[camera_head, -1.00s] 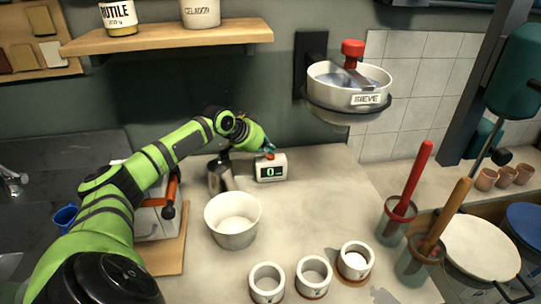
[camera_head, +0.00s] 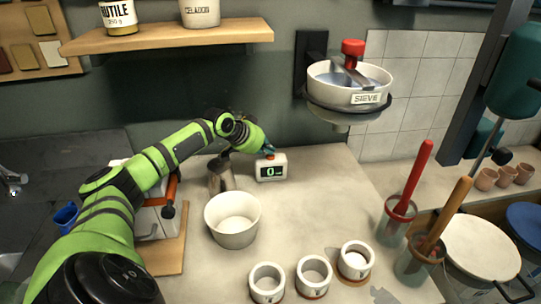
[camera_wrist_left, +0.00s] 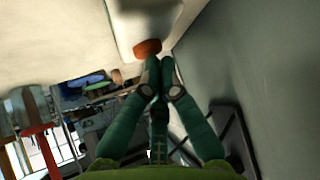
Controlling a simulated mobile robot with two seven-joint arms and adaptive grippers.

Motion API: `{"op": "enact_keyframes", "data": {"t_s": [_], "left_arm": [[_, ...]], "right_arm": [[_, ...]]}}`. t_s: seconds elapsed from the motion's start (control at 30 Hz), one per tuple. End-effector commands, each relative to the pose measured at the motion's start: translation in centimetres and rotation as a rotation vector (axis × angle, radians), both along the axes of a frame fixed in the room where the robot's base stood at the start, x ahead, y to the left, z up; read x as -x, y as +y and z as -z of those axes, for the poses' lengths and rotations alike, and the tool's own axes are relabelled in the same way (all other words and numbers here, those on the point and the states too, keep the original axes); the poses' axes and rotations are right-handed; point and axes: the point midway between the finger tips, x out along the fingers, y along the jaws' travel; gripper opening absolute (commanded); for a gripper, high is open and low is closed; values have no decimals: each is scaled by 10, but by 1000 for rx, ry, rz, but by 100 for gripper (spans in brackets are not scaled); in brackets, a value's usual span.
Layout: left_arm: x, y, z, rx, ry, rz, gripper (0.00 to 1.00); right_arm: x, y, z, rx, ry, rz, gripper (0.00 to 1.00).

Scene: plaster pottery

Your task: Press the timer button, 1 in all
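The timer (camera_head: 271,172) is a small white box with a lit green display, standing at the back of the worktop. Its orange-red button (camera_head: 270,156) is on top. My left gripper (camera_head: 267,151) reaches down to the button from above and behind. In the left wrist view, the timer's white body (camera_wrist_left: 142,18) and the button (camera_wrist_left: 147,48) lie just beyond the fingertips (camera_wrist_left: 160,66). The fingers are together with nothing between them. The tips are at or very near the button; I cannot tell whether they touch it. My right gripper is not in view.
A metal jug (camera_head: 221,176) stands left of the timer, partly behind my arm. A white bowl (camera_head: 232,220) is in front. Several small white pots (camera_head: 313,272) stand near the front. A sieve bowl (camera_head: 348,88) hangs on the wall at right. The worktop right of the timer is clear.

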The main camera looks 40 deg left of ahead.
Motion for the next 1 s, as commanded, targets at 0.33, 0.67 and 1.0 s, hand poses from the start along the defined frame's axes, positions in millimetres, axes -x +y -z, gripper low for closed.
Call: {"op": "enact_keyframes", "data": {"t_s": [0.33, 0.67, 1.0], "left_arm": [[1, 0, 7, 0, 4, 1, 0], [1, -1, 10, 2, 9, 1, 0], [1, -2, -4, 2, 10, 2, 0]], "right_arm": [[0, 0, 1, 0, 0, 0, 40], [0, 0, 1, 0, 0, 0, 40], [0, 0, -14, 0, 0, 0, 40]]}}
